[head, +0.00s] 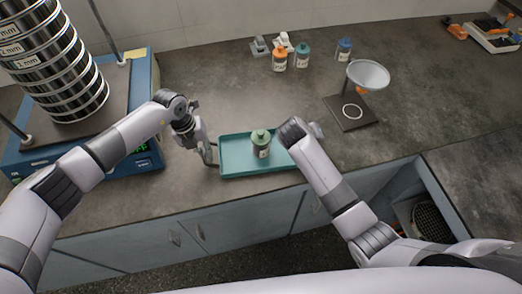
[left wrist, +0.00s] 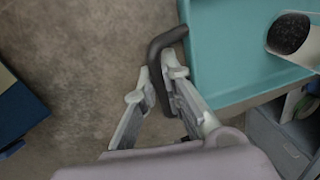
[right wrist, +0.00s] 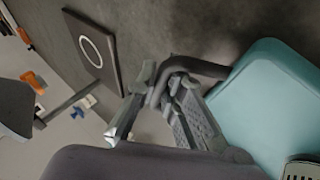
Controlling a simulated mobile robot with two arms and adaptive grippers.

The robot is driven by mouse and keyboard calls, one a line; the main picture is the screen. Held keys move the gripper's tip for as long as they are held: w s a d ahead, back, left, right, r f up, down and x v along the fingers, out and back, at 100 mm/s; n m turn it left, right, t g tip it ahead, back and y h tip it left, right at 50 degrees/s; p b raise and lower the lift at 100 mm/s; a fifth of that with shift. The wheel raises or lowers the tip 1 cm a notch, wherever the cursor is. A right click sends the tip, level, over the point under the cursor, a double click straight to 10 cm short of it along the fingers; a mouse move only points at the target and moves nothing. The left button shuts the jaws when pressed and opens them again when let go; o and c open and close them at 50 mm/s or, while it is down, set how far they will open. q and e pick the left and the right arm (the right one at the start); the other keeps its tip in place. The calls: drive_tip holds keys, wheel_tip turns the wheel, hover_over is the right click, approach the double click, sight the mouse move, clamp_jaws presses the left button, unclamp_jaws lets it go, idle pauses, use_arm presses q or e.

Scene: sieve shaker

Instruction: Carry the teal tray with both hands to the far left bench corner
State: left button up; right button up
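The teal tray (head: 236,167) is level near the front edge of the bench; I cannot tell if it touches the bench. A green-capped bottle (head: 261,146) stands upright on it. My left gripper (head: 209,153) is at the tray's left end. In the left wrist view its fingers (left wrist: 156,82) close on the dark left handle (left wrist: 167,39). My right gripper (head: 316,131) is at the right end, partly hidden by its arm. In the right wrist view its fingers (right wrist: 160,86) close on the dark right handle (right wrist: 204,66).
A blue sieve shaker (head: 146,100) with a tall sieve stack (head: 58,65) fills the left of the bench. A funnel stand (head: 352,113) is at the right. Several bottles (head: 279,60) stand at the back. Bare bench lies behind the tray.

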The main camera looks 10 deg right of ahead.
use_arm(q)
clamp_jaws()
use_arm(e)
clamp_jaws()
use_arm(q)
drive_tip(key=shift+r, duration=0.1)
use_arm(e)
drive_tip(key=shift+r, duration=0.1)
